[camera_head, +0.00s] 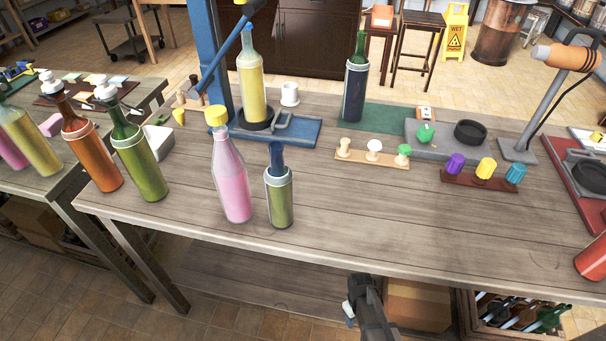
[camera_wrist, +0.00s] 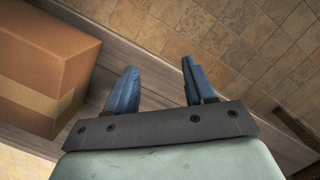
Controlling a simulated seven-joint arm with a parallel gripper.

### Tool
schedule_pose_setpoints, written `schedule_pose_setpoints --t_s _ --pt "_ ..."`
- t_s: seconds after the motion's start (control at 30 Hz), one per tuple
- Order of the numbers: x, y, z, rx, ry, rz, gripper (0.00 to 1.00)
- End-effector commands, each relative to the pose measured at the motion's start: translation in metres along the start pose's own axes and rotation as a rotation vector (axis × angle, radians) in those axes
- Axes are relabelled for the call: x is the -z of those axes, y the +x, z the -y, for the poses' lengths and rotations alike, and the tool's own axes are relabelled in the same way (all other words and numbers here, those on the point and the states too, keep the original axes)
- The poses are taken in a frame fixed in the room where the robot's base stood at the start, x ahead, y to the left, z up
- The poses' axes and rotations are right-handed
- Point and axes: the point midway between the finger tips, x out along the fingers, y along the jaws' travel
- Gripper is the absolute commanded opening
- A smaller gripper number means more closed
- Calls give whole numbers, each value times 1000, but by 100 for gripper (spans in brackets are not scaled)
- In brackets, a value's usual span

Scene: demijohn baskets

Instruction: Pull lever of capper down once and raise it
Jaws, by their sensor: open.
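The blue capper (camera_head: 205,60) stands at the back left of the wooden table, with a tall blue column and a blue base plate. Its blue lever (camera_head: 220,62) slants from low on the left up to the right, near the top of a bottle. A yellow-filled bottle (camera_head: 252,88) stands upright on the capper's dark round seat, with a blue piece at its mouth. My gripper (camera_head: 350,310) is low in front of the table's front edge, far from the lever. In the wrist view its two blue fingers (camera_wrist: 160,88) are apart with nothing between them.
A pink bottle (camera_head: 231,175) with a yellow cap and a short green bottle (camera_head: 279,195) stand in front of the capper. A dark bottle (camera_head: 355,85) stands right of it. Stopper racks (camera_head: 372,158) lie mid-table. The front middle tabletop is clear. A cardboard box (camera_wrist: 45,65) is below.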

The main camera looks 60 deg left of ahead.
Motion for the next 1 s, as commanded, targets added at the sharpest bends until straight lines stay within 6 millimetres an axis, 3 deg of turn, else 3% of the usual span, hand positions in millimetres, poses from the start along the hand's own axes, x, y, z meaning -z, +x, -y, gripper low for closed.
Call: schedule_pose_setpoints --t_s 0.03,0.1,0.47,0.77,1.0 --pt "20 -5 10 -14 -48 -12 54" --pt "41 -13 24 -32 -110 -28 54" --pt "142 -54 120 -117 -428 -107 54" --pt "209 -93 229 -181 -691 -180 54" --pt "248 -135 333 -225 -891 -253 54"
